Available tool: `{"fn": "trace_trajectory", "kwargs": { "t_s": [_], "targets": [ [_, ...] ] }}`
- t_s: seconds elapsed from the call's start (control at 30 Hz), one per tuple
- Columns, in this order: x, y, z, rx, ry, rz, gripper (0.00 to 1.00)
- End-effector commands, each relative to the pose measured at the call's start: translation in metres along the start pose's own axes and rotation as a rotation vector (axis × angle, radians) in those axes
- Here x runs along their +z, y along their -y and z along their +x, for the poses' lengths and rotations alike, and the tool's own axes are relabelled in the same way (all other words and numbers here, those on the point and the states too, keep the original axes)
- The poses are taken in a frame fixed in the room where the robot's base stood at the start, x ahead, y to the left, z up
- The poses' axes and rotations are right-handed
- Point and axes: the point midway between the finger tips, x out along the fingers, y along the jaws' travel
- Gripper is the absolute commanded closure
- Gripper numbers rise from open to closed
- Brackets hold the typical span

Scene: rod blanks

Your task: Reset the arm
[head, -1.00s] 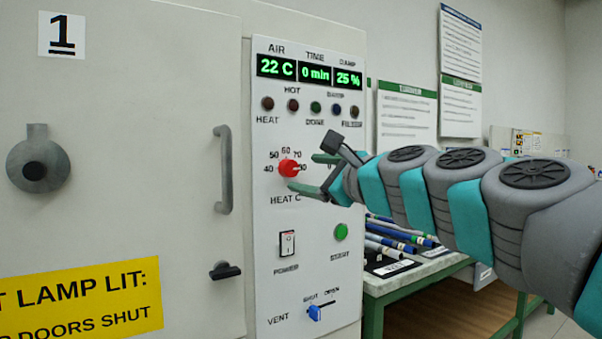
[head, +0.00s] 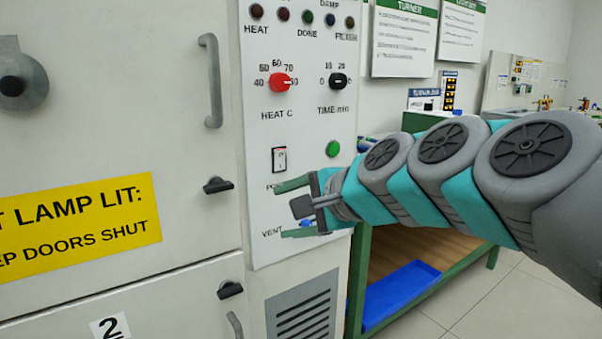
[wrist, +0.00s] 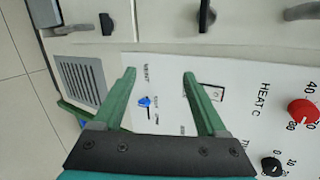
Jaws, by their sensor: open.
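My gripper (head: 291,209) is open and empty in front of the lower part of the white control panel (head: 262,185). In the head view its green fingers point left, over the vent area and just below the power switch (head: 280,159). In the wrist view my gripper (wrist: 160,74) has its fingers apart, with the blue vent lever (wrist: 145,102) showing between them. The power switch also shows in the wrist view (wrist: 214,93), beside one finger. In the head view the vent lever is mostly hidden behind my gripper.
A red heat knob (head: 281,82), a black time knob (head: 338,81) and a green start button (head: 333,149) are above my gripper. Cabinet doors with a handle (head: 212,82) and black latches (head: 218,185) stand left. A green-framed bench with a blue tray (head: 400,290) stands right.

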Motion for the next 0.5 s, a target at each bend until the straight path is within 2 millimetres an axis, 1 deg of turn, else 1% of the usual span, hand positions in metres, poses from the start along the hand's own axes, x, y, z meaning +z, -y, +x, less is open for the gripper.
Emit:
{"fn": "trace_trajectory", "kwargs": {
  "t_s": [0.03, 0.07, 0.1, 0.13, 0.17, 0.2, 0.23, 0.27, 0.3, 0.33, 0.37, 0.4, 0.47, 0.5],
  "targets": [
    [0.002, -0.037, 0.004, 0.091, 0.000, -0.084, 0.25],
    [0.002, -0.058, 0.005, 0.146, 0.005, -0.137, 0.25],
    [0.002, -0.085, 0.005, 0.215, 0.011, -0.206, 0.25],
    [0.001, -0.106, 0.004, 0.270, 0.019, -0.256, 0.25],
    [0.001, -0.128, 0.002, 0.327, 0.031, -0.303, 0.25],
    [0.000, -0.155, -0.003, 0.398, 0.045, -0.365, 0.25],
    [-0.001, -0.175, -0.007, 0.450, 0.060, -0.410, 0.25],
    [-0.002, -0.195, -0.013, 0.504, 0.078, -0.454, 0.25],
    [-0.003, -0.222, -0.021, 0.575, 0.104, -0.508, 0.25],
    [-0.005, -0.241, -0.028, 0.629, 0.125, -0.548, 0.25],
    [-0.006, -0.260, -0.036, 0.683, 0.150, -0.586, 0.25],
    [-0.008, -0.284, -0.048, 0.751, 0.183, -0.631, 0.25],
    [-0.010, -0.318, -0.066, 0.848, 0.241, -0.691, 0.25],
    [-0.011, -0.338, -0.079, 0.907, 0.281, -0.723, 0.25]
  ]
}}
